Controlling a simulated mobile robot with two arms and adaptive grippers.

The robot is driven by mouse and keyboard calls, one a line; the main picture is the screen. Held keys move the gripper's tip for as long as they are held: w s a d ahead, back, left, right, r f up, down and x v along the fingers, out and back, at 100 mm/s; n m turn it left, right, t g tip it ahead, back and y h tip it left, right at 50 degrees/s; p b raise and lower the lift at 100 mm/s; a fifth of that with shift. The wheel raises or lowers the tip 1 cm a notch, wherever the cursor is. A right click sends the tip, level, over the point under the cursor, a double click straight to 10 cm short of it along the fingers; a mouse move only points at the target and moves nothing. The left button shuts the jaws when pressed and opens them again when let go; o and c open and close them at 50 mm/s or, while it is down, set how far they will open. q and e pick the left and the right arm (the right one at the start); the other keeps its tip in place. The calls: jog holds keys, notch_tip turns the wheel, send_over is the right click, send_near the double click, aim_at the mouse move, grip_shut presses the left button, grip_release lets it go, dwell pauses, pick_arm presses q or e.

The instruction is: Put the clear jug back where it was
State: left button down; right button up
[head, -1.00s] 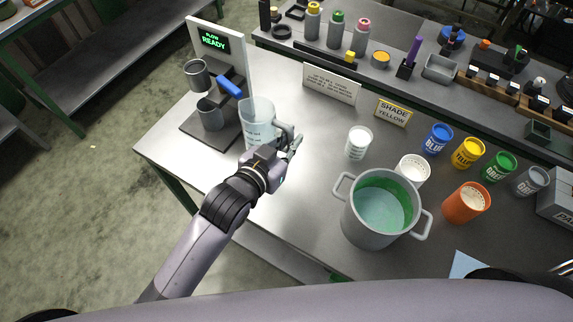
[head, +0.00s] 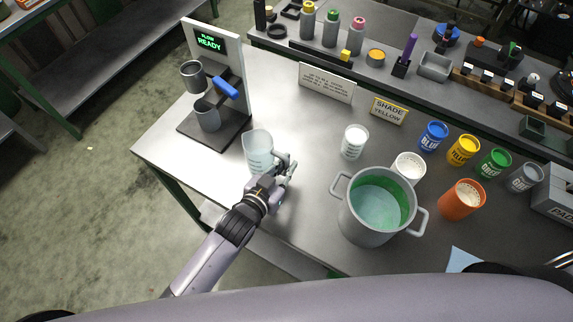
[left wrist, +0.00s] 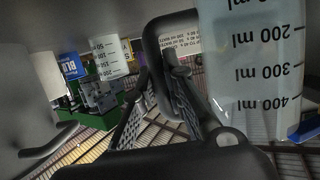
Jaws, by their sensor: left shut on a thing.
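The clear jug (head: 257,148) is on the left part of the bench or just above it, in front of the flow station; I cannot tell whether it touches the top. My left gripper (head: 284,172) is at the right side of the jug, shut on its handle. In the left wrist view the jug (left wrist: 262,70) fills the upper right with its ml marks upside down, and its dark handle (left wrist: 152,42) runs down to the left gripper fingers (left wrist: 165,105). My right gripper is not in view.
The flow station (head: 215,85) with a grey cup (head: 207,118) stands behind the jug. A white beaker (head: 354,143) and a large pot (head: 377,210) of green liquid stand to the right. Several paint cups and signs stand further right and back.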

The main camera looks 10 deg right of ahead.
pick_arm(q)
jog(key=shift+f, duration=0.1)
jog(key=c, duration=1.7)
grip_release()
jog(key=shift+o, duration=0.2)
jog(key=shift+r, duration=0.2)
jog(key=shift+s+a, duration=0.15)
jog(key=shift+s, duration=0.1)
jog(key=b+v, duration=0.1)
jog(key=v, duration=1)
jog(key=shift+a+b, duration=0.15)
jog(key=shift+b, duration=0.25)
jog(key=shift+s+r, duration=0.1)
jog(key=shift+r, duration=0.05)
